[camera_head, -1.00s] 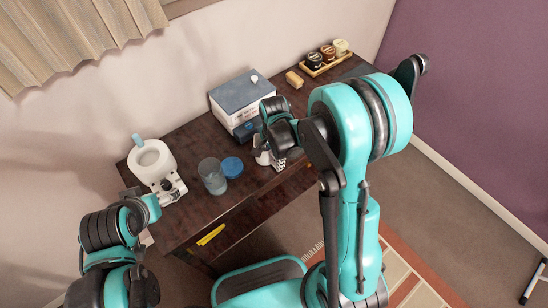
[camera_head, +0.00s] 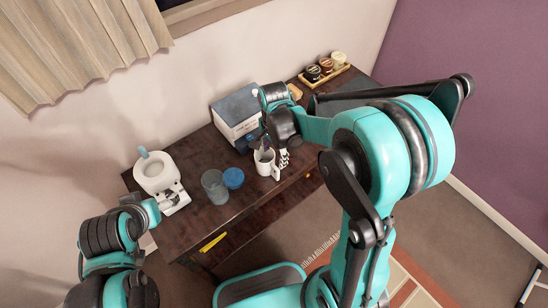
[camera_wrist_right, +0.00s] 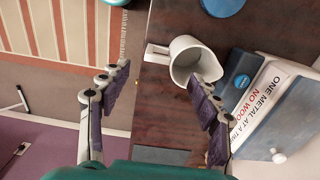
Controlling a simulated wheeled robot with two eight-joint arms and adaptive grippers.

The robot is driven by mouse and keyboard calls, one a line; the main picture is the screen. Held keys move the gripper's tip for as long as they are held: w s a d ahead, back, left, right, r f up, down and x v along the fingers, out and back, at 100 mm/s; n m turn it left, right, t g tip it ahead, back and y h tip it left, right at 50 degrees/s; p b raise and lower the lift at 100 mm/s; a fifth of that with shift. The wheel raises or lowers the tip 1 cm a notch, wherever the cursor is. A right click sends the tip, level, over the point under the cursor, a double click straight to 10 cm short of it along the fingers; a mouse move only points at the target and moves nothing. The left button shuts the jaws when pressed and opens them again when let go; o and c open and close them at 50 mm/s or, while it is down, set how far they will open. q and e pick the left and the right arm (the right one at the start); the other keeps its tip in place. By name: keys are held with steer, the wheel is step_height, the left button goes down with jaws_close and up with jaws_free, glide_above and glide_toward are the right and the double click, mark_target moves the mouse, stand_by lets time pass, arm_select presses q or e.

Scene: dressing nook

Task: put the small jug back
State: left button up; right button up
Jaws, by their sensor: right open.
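The small jug (camera_head: 264,161) is white with a handle and stands upright on the dark wooden table, in front of the grey-topped box. In the right wrist view the jug (camera_wrist_right: 185,54) shows its open mouth, with its handle to the left. My right gripper (camera_wrist_right: 160,78) is open, its purple-padded fingers wide apart. The right finger overlaps the jug's rim in that view; I cannot tell if they touch. In the head view the right gripper (camera_head: 276,152) is right by the jug. My left gripper (camera_head: 176,197) is at the table's left end, its jaws unclear.
A white round pot (camera_head: 153,172) stands beside the left gripper. Behind are a printed box (camera_head: 236,112) and a tray of jars (camera_head: 325,70). The table's front middle is clear.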

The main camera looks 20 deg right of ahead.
steer(key=shift+r, duration=0.95)
steer(key=s+d+r+n+t, duration=0.1)
steer(key=s+r+n+t, duration=0.6)
steer(key=s+n, duration=0.5)
step_height(320, 180, up, 3)
steer(key=shift+f+n, duration=0.2)
steer(key=shift+n, duration=0.8)
steer(key=shift+r, duration=0.35)
